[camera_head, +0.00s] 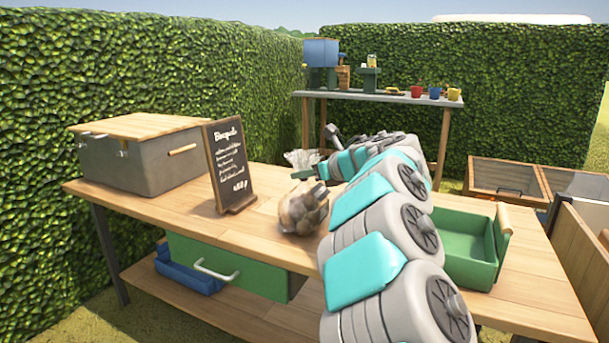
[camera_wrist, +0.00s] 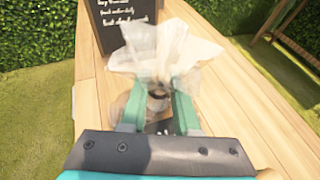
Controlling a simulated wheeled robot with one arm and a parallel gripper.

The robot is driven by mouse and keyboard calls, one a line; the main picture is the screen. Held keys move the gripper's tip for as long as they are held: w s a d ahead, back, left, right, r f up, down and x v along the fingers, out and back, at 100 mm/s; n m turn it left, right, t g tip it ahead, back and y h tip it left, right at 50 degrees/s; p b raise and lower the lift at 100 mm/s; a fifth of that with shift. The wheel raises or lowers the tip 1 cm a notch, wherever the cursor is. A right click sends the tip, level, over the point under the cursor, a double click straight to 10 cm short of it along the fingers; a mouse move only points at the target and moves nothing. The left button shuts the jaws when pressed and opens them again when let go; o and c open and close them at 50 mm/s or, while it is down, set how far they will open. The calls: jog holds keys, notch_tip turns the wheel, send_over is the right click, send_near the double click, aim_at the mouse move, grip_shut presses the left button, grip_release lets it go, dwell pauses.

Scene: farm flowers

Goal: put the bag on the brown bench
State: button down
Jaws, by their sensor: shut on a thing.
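The bag (camera_head: 303,210) is see-through, with brown and pale lumps inside and a whitish flared top. It is over the wooden top of the brown bench (camera_head: 130,198), right of the chalkboard; I cannot tell whether its bottom touches the wood. My gripper (camera_head: 312,174) is shut on the bag's neck. In the wrist view, the green fingers of my gripper (camera_wrist: 158,98) close around the neck, with the bag's pale top (camera_wrist: 170,45) spread beyond them. The fingers partly hide the bag's lower body. The bench top (camera_wrist: 235,110) also shows there.
A chalkboard sign (camera_head: 228,165) stands left of the bag, with a grey wood-lidded box (camera_head: 150,165) farther left. A green tray (camera_head: 465,250) is on the bench at right. A back table (camera_head: 385,97) holds several pots. Bare wood lies left of the bag.

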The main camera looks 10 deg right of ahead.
jog(key=shift+f, duration=0.15)
jog(key=c, duration=0.6)
grip_release()
jog(key=shift+r, duration=0.25)
jog(key=v, duration=1.2)
